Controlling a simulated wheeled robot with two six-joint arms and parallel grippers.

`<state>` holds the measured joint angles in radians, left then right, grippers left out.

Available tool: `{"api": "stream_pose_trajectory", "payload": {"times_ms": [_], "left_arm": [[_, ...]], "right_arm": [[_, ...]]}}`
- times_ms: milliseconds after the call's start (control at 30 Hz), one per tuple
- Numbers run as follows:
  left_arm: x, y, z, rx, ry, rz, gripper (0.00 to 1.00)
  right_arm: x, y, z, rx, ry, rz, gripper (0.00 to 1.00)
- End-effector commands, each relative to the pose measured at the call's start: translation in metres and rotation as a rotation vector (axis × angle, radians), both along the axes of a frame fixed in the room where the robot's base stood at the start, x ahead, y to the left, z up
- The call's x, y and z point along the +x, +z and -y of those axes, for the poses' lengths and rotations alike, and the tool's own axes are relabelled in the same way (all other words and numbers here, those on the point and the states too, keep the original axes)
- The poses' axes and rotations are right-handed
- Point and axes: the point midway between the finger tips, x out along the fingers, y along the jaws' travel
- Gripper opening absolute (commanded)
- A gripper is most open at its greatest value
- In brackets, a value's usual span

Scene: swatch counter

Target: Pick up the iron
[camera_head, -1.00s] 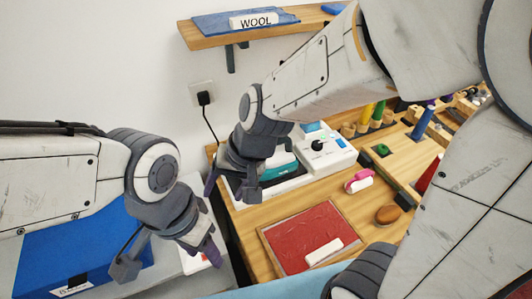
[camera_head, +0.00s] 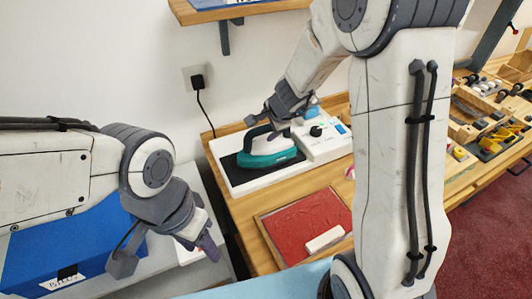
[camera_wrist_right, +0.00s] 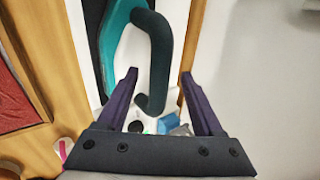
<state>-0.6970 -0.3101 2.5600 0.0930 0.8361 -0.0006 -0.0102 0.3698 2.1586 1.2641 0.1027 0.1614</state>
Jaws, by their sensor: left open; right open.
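The iron (camera_head: 268,158) has a teal body and a dark handle. It rests on the dark pad of a white station on the wooden counter. In the right wrist view its dark handle (camera_wrist_right: 158,45) lies between my right fingertips, with its teal body to the left. My right gripper (camera_head: 264,124) is open at the handle's upper end; I cannot tell whether it touches. The right gripper also shows in the right wrist view (camera_wrist_right: 158,75). My left gripper (camera_head: 168,256) is open and empty at the lower left, well away from the iron.
The white station (camera_head: 235,187) has a black knob (camera_head: 316,131) to the iron's right. A framed red cloth (camera_head: 300,222) with a white label lies in front. A blue box (camera_head: 50,258) sits at left. A wall socket (camera_head: 196,79) and cable are behind. Sorted trays (camera_head: 490,125) fill the right.

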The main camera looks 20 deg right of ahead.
Motion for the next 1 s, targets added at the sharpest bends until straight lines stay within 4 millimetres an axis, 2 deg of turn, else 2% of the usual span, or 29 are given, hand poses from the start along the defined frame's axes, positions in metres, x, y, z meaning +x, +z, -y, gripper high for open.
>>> {"api": "stream_pose_trajectory", "payload": {"times_ms": [33,133,433,467,600,633,1000], "left_arm": [[0.000,-0.009,0.000,0.000,0.000,0.000,0.50],[0.000,-0.012,0.000,0.000,0.000,0.000,0.50],[0.000,-0.012,0.000,0.000,0.000,0.000,0.50],[0.000,-0.012,0.000,0.000,0.000,0.000,0.50],[0.000,-0.012,0.000,0.000,0.000,0.000,0.50],[0.000,-0.012,0.000,0.000,0.000,0.000,0.50],[0.000,-0.012,0.000,0.000,0.000,0.000,0.50]], "right_arm": [[0.004,-0.013,-0.002,0.000,0.001,-0.002,0.68],[0.011,-0.021,-0.003,0.000,0.000,-0.002,0.68],[0.015,-0.022,-0.003,-0.001,0.002,0.000,0.68],[0.015,-0.022,-0.003,-0.001,0.002,0.000,0.60],[0.014,-0.022,-0.004,0.000,0.002,0.000,0.07],[0.014,-0.022,-0.004,0.000,0.002,0.000,0.00],[0.014,-0.022,-0.003,0.000,0.002,0.000,0.00]]}}
